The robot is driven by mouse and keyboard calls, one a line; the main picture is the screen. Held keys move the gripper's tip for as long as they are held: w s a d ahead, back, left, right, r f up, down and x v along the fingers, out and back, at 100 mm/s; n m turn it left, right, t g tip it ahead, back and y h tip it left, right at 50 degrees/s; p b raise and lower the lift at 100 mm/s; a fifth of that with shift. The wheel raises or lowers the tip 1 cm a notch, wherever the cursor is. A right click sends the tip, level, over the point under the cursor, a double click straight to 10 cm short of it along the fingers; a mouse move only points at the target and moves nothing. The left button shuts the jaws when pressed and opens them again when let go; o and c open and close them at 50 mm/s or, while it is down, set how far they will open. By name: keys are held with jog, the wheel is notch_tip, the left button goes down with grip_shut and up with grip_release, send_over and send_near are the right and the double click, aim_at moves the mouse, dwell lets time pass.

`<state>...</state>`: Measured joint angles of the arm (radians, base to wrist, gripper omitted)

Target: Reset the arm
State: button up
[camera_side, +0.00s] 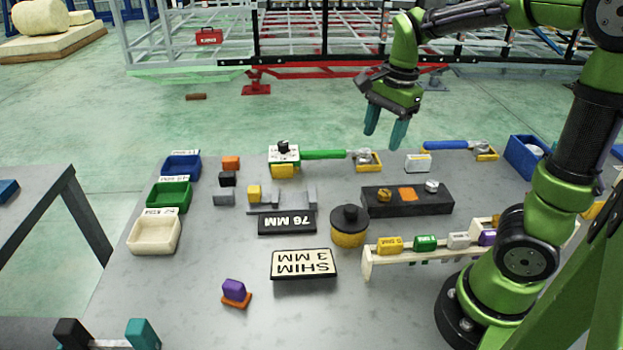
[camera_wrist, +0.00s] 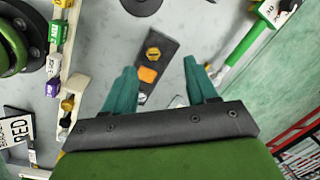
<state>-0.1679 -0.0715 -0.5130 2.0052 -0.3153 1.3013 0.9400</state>
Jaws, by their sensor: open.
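My gripper (camera_side: 386,122) hangs above the far part of the grey table (camera_side: 205,285), with its two teal fingers pointing down. The fingers are apart and nothing is between them. In the wrist view my gripper (camera_wrist: 163,92) also shows open, with the dark block (camera_wrist: 158,45) seen below and between the fingers. In the side view that dark block (camera_side: 392,209) carries an orange square, a yellow knob and a silver knob. The gripper touches nothing.
Blue, green and cream bins (camera_side: 152,235) line the table's left. A cream rack (camera_side: 415,255) with coloured tags stands near my base. A green-handled tool (camera_side: 322,154) and a blue-handled tool (camera_side: 445,145) lie at the far edge. Black-and-yellow cylinder (camera_side: 349,226) stands mid-table. The front centre is mostly clear.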

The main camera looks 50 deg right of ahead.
jog(key=s+a+r+n+t+y, duration=0.1)
jog(key=s+a+r+n+t, duration=0.2)
jog(key=a+n, duration=1)
jog(key=s+n+t, duration=0.2)
jog(key=s, duration=0.2)
jog(key=shift+s+a+r+t+y, duration=0.2)
jog(key=shift+a+t+y, duration=0.1)
jog(key=shift+t, duration=0.1)
dwell(0.3)
